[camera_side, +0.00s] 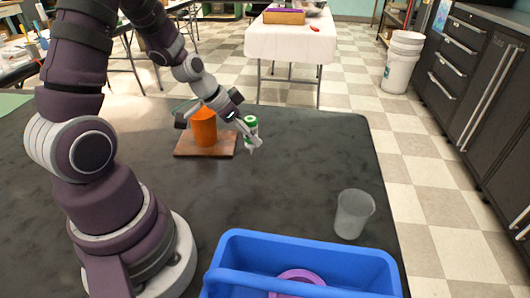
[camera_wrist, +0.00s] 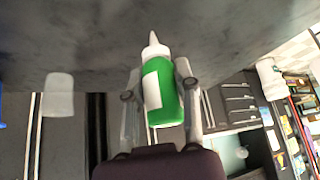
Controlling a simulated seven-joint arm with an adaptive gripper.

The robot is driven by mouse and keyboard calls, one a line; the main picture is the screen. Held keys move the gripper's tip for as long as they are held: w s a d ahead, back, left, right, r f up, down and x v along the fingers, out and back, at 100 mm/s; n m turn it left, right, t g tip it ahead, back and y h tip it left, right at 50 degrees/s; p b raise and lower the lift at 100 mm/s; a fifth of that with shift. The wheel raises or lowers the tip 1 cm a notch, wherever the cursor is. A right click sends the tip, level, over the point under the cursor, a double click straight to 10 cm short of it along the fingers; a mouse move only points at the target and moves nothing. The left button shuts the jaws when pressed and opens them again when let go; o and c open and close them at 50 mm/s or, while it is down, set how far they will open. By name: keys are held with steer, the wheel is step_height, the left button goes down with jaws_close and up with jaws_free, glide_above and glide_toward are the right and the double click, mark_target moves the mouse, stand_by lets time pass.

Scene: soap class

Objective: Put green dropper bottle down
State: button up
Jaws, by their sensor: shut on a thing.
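The green dropper bottle (camera_side: 251,123) has a green body, a white label and a white pointed nozzle. In the wrist view the bottle (camera_wrist: 164,90) lies between the two fingers of my gripper (camera_wrist: 158,84), which is shut on its body. The nozzle points toward the dark tabletop (camera_wrist: 220,30), so the bottle looks upside down. In the side view my gripper (camera_side: 250,139) holds it over the table (camera_side: 310,150), right of the wooden board. Fingers hide part of the bottle there, and I cannot tell its exact height above the table.
An orange container (camera_side: 204,127) stands on a wooden board (camera_side: 190,150) left of my gripper. A translucent cup (camera_side: 353,215) stands at the right; it also shows in the wrist view (camera_wrist: 59,97). A blue tote (camera_side: 350,278) with a purple ring sits in front. The middle table area is clear.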

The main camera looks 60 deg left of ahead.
steer(key=w+a, duration=0.1)
steer(key=w, duration=0.2)
steer(key=w+a, duration=0.1)
steer(key=w, duration=0.2)
steer(key=w+a+f, duration=0.1)
steer(key=w, duration=0.2)
steer(key=shift+w+a, duration=0.2)
steer(key=shift+w, duration=0.15)
steer(key=shift+f, duration=1.75)
steer(key=o, duration=1)
steer(key=shift+f, duration=0.1)
